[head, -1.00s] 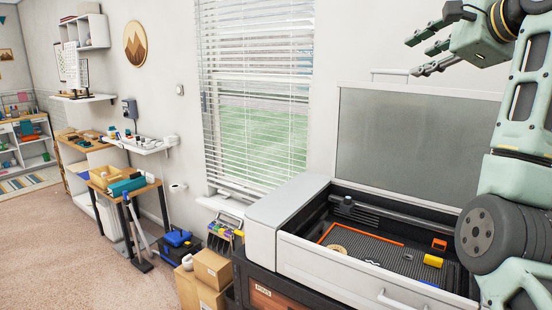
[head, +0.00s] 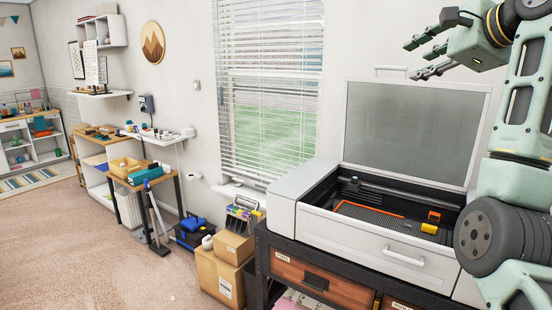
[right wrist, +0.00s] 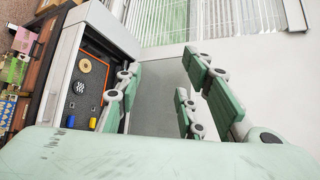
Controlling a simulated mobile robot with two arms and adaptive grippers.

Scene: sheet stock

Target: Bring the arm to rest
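My right arm comes in along the right edge of the head view, pale green with dark joints. Its gripper (head: 422,58) is raised near the top edge of the open lid (head: 415,135) of a grey machine. The fingers are spread apart with nothing between them. In the right wrist view the gripper (right wrist: 158,98) also shows its fingers wide apart and empty, with the machine beyond. My left gripper is not in view.
The machine (head: 330,222) stands on a dark cabinet with drawers. Its bed holds an orange piece (head: 434,216), a yellow piece (head: 429,229) and a tan ring (right wrist: 85,65). Cardboard boxes (head: 216,277) stand left of it. Carpet at left is clear.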

